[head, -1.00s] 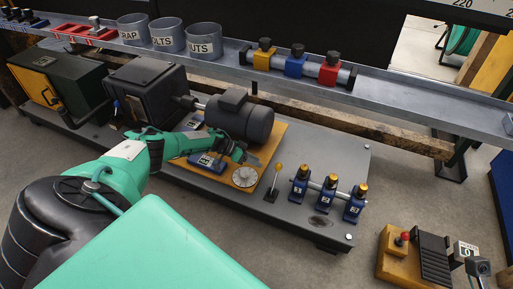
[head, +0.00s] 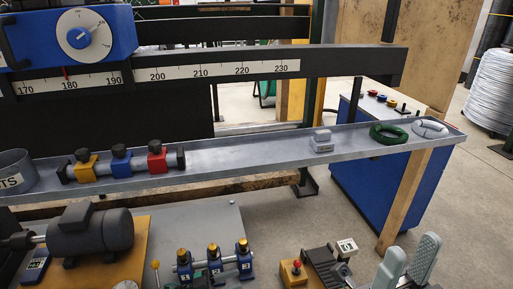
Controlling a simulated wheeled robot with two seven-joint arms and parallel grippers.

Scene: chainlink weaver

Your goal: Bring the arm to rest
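Neither of my arms nor either gripper can be made out in the head view. The area of the grey base plate (head: 225,222) where my green left arm reached before is now mostly below or left of the frame. The grey motor (head: 92,232) on its yellow board (head: 130,262) shows at the lower left, with no gripper at its visible part. A small blue block (head: 36,268) lies at the board's left edge.
A grey shelf (head: 230,156) carries yellow, blue and red blocks (head: 121,158), a grey piece (head: 321,141) and a green coil (head: 389,133). Blue numbered posts (head: 214,258), a red-button box (head: 294,272) and two pale upright pads (head: 424,258) stand below. A blue cabinet (head: 370,165) is behind.

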